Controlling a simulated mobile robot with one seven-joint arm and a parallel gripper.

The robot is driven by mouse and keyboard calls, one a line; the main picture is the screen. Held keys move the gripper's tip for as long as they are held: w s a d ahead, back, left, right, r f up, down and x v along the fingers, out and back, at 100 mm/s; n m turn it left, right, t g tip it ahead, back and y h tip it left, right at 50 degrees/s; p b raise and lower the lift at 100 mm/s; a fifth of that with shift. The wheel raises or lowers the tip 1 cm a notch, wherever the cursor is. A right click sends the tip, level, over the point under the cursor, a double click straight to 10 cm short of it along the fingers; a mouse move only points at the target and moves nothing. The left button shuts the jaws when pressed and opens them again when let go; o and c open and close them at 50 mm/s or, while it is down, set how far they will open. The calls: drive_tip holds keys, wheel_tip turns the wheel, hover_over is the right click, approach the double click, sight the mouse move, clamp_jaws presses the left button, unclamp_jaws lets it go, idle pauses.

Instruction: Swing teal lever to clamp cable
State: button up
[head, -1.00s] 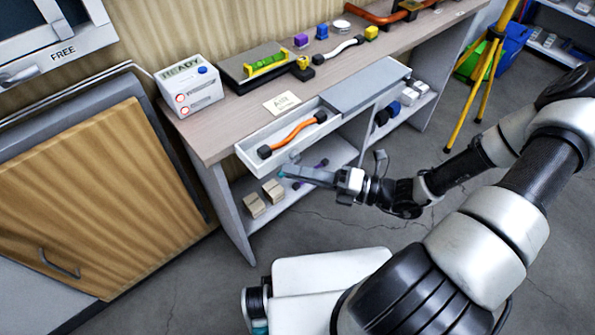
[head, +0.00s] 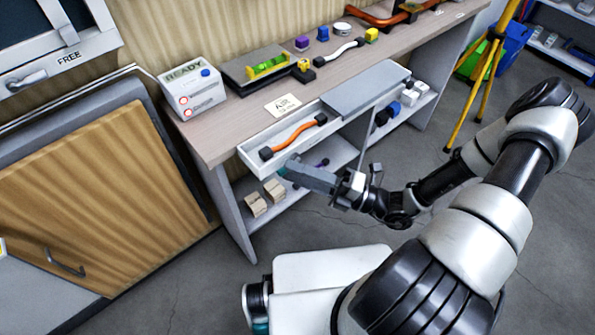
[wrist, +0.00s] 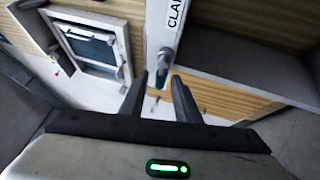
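A teal piece (wrist: 162,76), apparently the lever, shows in the wrist view at the end of a white bar lettered "CLA…". In the head view only a small teal spot (head: 282,171) shows at my gripper's tip, by the drawer's lower front. My gripper (wrist: 157,79) is open, its two dark fingers apart with the teal piece between their tips in the picture. I cannot tell whether they touch it. An orange cable (head: 293,137) with black ends lies in the white drawer (head: 254,163). My gripper hides part of the lever in the head view.
The worktop (head: 217,140) holds a READY box (head: 193,92), a black tray with a yellow-green level, and several small blocks. Beige blocks (head: 256,204) and a purple cable (head: 322,164) sit on the shelf below. A wooden cabinet (head: 90,190) stands left. Floor is clear in front.

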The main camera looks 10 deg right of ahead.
drive_tip(key=shift+d, duration=0.1)
drive_tip(key=v, duration=1.7)
drive_tip(key=shift+d, duration=0.1)
